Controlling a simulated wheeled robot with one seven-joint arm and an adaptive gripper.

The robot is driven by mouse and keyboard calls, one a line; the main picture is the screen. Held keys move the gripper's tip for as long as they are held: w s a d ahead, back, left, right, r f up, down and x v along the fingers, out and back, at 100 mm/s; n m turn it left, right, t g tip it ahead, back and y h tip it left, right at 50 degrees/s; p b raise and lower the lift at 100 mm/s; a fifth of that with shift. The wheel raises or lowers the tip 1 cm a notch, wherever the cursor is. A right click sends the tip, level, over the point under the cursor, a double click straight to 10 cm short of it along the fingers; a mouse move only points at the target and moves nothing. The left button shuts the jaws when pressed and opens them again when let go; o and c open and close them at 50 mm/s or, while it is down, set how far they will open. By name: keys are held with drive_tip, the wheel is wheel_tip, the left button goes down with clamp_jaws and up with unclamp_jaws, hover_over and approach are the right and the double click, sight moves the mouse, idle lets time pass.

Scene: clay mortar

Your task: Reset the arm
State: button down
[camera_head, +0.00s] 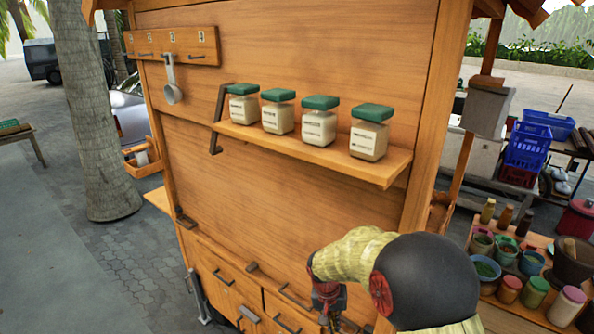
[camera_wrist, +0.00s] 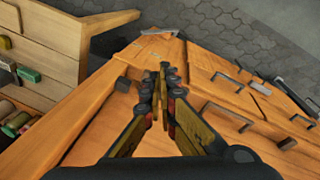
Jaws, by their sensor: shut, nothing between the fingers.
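My gripper (camera_wrist: 162,86) is shut and empty in the wrist view, its fingertips together above the wooden cart front. In the head view my gripper (camera_head: 328,310) is low at the bottom, partly hidden by my arm, in front of the cart's drawers. My arm is bent, with its dark rounded joint at the bottom right of the head view.
A wooden cart (camera_head: 290,185) fills the middle, with a shelf (camera_head: 250,135) holding several green-lidded jars (camera_head: 319,121). A metal scoop (camera_head: 172,92) hangs from a hook rail (camera_head: 170,46). Drawers (camera_head: 215,270) lie below. At right, a table (camera_head: 515,300) holds bowls and jars.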

drive_tip(key=s+d+r+t+b, duration=0.1)
drive_tip(key=s+d+r+b, duration=0.1)
drive_tip(key=s+r, duration=0.4)
drive_tip(key=s+d+r+n+t+y+b, duration=0.1)
drive_tip(key=s+r, duration=0.5)
drive_tip(key=s, duration=0.7)
drive_tip(key=s+d+r+n+t+y+b, duration=0.1)
drive_tip(key=s+d+r+t+b, duration=0.2)
drive_tip(key=s+r+b, duration=0.3)
drive_tip(key=shift+s+d+b, duration=0.45)
drive_tip(key=shift+s+d, duration=0.4)
drive_tip(key=shift+s, duration=0.8)
